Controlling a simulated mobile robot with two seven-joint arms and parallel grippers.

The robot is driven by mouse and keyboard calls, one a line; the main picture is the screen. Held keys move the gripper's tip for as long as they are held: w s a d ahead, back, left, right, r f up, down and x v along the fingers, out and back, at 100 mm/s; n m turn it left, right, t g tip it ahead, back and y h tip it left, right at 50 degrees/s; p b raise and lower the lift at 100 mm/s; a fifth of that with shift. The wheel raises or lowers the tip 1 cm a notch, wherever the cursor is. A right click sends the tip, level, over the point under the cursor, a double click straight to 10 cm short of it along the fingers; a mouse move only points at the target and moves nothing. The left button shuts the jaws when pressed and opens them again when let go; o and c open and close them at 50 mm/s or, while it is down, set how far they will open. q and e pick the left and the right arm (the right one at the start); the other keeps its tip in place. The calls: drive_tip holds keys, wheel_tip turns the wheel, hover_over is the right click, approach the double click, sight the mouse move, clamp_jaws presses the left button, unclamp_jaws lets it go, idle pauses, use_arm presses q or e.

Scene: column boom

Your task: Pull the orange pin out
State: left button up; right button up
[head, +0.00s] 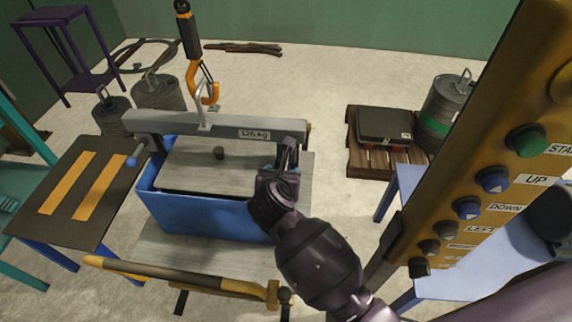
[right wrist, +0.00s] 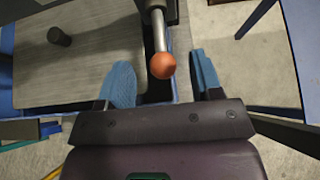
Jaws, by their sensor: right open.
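The orange pin (right wrist: 162,64) shows in the right wrist view as an orange ball on the end of a grey rod. My right gripper (right wrist: 163,80) is open, its two blue fingers on either side of the ball. I see clear gaps between the ball and each finger. In the head view my right gripper (head: 284,155) is at the right end of the grey lifting beam (head: 225,124) and hides the orange pin there. My left gripper is not in view.
The beam spans a blue crate (head: 205,219) with a grey lid, under an orange hook (head: 208,92). A blue-knobbed pin (head: 131,162) is at the beam's left end. A yellow button panel (head: 480,170) stands close at right. A yellow rail (head: 180,278) crosses in front.

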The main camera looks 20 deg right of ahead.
use_arm(q)
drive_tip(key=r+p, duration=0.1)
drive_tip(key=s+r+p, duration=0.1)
drive_tip(key=p, duration=0.1)
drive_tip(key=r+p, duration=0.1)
drive_tip(key=p, duration=0.1)
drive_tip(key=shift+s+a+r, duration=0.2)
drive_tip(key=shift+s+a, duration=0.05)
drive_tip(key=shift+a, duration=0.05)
use_arm(e)
drive_tip(key=s+a+r, duration=0.1)
drive_tip(key=s+r, duration=0.2)
drive_tip(key=r, duration=0.4)
drive_tip(key=shift+s+a+r, duration=0.35)
